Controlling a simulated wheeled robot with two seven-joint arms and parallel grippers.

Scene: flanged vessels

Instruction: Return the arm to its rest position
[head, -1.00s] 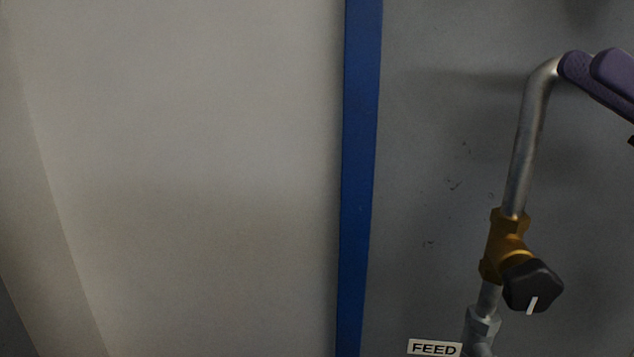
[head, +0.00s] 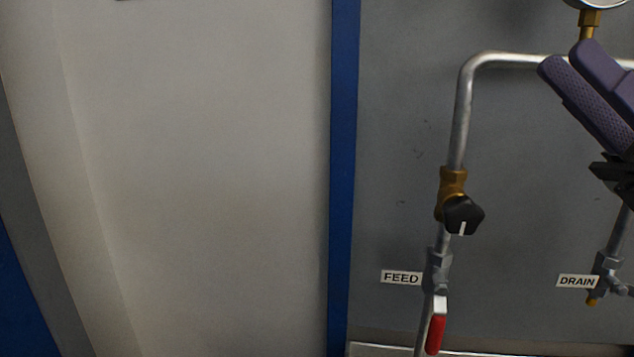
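My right gripper (head: 567,58) reaches in from the right edge of the head view, with two purple fingers pointing up and left. The fingers overlap in this view, so the gap between them is hard to judge. No object shows between them. The fingers appear in front of the horizontal run of a grey metal pipe (head: 461,115); I cannot tell how far apart they are in depth. My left gripper is not in view.
A brass valve with a black knob (head: 463,215) sits on the pipe. Below are a FEED label (head: 401,278) and a red lever (head: 436,335). A DRAIN label (head: 577,281) and a gauge (head: 596,3) are at right. A blue post (head: 343,180) borders a bare pale panel (head: 200,180).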

